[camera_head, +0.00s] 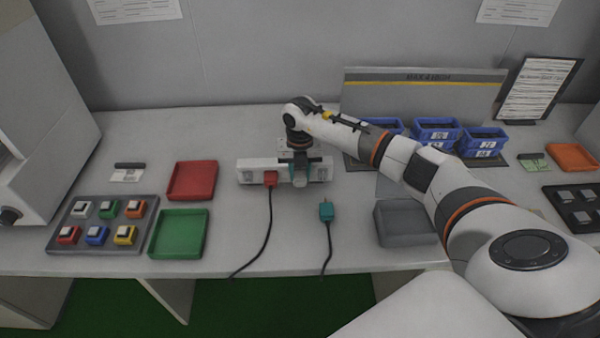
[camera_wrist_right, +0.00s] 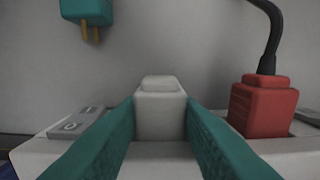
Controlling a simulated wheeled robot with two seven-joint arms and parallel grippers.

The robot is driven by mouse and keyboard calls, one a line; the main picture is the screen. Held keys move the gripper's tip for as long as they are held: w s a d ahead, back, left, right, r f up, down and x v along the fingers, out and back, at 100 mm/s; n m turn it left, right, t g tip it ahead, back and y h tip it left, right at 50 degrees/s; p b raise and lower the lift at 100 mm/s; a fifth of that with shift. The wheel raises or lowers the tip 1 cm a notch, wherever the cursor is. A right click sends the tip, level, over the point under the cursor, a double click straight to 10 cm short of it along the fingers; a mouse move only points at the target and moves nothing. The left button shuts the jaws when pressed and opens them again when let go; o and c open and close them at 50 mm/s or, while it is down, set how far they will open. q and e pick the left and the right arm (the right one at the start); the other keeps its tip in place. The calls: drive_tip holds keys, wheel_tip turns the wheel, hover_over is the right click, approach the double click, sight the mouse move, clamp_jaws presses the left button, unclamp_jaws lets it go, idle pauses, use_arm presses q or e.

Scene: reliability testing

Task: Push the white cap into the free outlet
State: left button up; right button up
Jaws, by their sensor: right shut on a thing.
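The white power strip (camera_head: 252,171) lies on the table below my right gripper (camera_head: 300,176). In the right wrist view the two teal fingers of that gripper (camera_wrist_right: 160,125) are shut on the white cap (camera_wrist_right: 160,108), one finger on each side. The cap is upright over the strip's top; its lower end is not clear, so I cannot tell how deep it sits. The red plug (camera_head: 270,178) is in the strip beside the gripper and also shows in the wrist view (camera_wrist_right: 263,106). The outlet under the cap is hidden. My left gripper is not in view.
A teal plug (camera_head: 326,211) with a black cord lies loose in front of the strip. Red (camera_head: 192,181) and green (camera_head: 179,234) trays and a button panel (camera_head: 104,225) are on the left. Blue bins (camera_head: 435,131) and a grey tray (camera_head: 404,223) are on the right.

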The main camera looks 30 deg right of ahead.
drive_tip(key=shift+w+d+r, duration=0.1)
drive_tip(key=shift+w, duration=0.05)
drive_tip(key=o, duration=1.1)
drive_tip(key=shift+c, duration=0.2)
wheel_tip(320, 180, up, 12)
drive_tip(key=b, duration=0.1)
